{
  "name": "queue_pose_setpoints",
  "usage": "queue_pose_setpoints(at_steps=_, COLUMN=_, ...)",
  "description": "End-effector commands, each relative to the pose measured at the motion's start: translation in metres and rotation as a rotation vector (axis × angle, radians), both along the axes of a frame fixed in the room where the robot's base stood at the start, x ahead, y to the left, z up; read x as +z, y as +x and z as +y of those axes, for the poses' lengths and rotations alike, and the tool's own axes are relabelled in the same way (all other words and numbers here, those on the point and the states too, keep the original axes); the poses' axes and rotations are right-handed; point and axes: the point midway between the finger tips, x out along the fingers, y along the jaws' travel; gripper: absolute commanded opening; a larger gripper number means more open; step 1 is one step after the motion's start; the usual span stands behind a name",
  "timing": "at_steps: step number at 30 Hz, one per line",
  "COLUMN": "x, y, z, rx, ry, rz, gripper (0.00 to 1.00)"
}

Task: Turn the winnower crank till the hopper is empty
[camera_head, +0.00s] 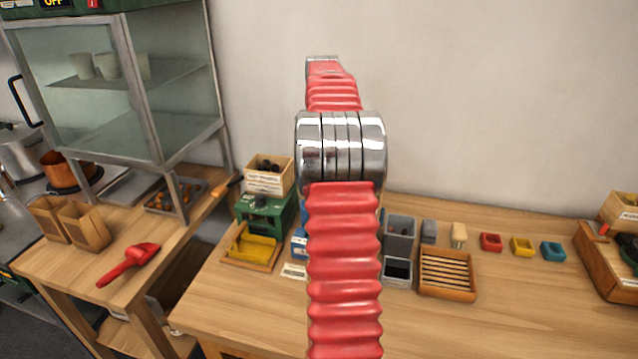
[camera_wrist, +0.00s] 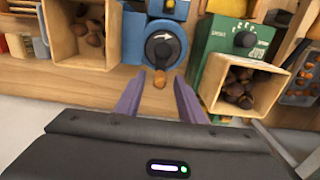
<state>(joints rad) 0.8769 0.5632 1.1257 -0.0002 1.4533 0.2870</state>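The blue winnower (camera_wrist: 133,40) shows in the wrist view, with a round dark crank disc (camera_wrist: 163,46) bearing a white curved arrow. In the head view my red arm hides most of the winnower and the gripper.
A green machine (camera_wrist: 207,37) with a wooden box of chestnuts (camera_wrist: 222,99) stands close right of my fingers in the wrist view. In the head view, a slatted tray (camera_head: 447,290) and small coloured blocks (camera_head: 521,247) lie right. A red scoop (camera_head: 128,264) is on the left table.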

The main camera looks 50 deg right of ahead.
Motion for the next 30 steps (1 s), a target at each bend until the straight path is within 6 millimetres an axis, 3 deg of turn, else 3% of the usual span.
queue_pose_setpoints(at_steps=24, x=-0.015, y=-0.001, z=0.000, rx=0.000, ry=0.000, rz=0.000, gripper=0.36)
queue_pose_setpoints(at_steps=30, x=-0.015, y=0.000, z=0.000, rx=0.000, ry=0.000, rz=0.000, gripper=0.22)
